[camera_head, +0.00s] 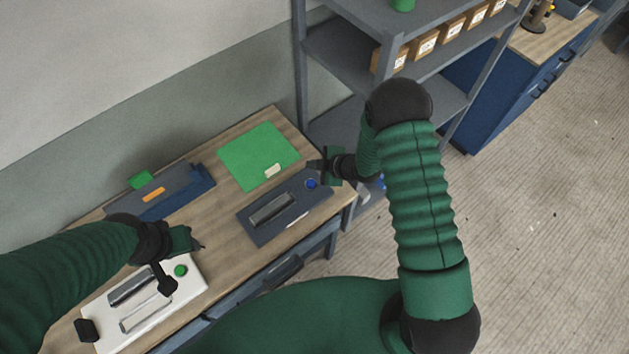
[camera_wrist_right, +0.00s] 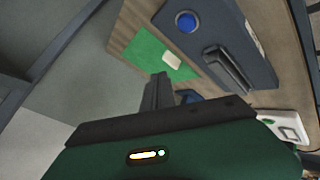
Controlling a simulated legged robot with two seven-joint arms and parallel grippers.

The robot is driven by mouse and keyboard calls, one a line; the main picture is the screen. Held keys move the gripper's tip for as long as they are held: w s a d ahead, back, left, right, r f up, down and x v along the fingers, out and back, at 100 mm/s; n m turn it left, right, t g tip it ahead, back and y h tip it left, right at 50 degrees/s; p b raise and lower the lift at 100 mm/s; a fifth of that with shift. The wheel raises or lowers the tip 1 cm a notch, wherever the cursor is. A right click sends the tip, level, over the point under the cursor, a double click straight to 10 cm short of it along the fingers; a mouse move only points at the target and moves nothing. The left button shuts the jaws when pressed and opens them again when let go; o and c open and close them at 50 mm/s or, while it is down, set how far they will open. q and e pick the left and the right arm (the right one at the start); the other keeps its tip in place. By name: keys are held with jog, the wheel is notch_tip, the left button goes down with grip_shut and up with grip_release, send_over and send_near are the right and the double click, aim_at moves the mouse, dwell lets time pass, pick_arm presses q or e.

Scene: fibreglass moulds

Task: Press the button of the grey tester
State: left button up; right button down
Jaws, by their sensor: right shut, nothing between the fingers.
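The grey tester (camera_head: 262,232) lies on the table with a long slotted part on its top. Its round blue button (camera_head: 311,183) is at the far right end. My right gripper (camera_head: 315,165) is shut and empty, just beyond the button and apart from it as far as I can see. In the right wrist view the shut fingers (camera_wrist_right: 158,88) show below the tester (camera_wrist_right: 240,62), and the blue button (camera_wrist_right: 187,21) is in plain sight. My left gripper (camera_head: 198,243) is above the white device; its fingers are too small to read.
A white device (camera_head: 190,289) with a green button (camera_head: 181,270) lies at the table's near left. A green sheet (camera_head: 255,150) lies behind the grey tester. A grey shelf (camera_head: 340,50) rises behind the table's right end.

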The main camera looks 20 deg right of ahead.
aim_at(313, 185)
notch_tip(313, 185, down, 9)
jog(key=b, duration=0.7)
jog(key=shift+w, duration=0.1)
jog(key=shift+r, duration=0.1)
dwell(1.5)
jog(key=shift+f+b, duration=0.3)
jog(key=shift+f, duration=0.05)
jog(key=shift+f+b, duration=0.45)
dwell(0.6)
jog(key=shift+r+p, duration=0.65)
jog(key=shift+r, duration=0.2)
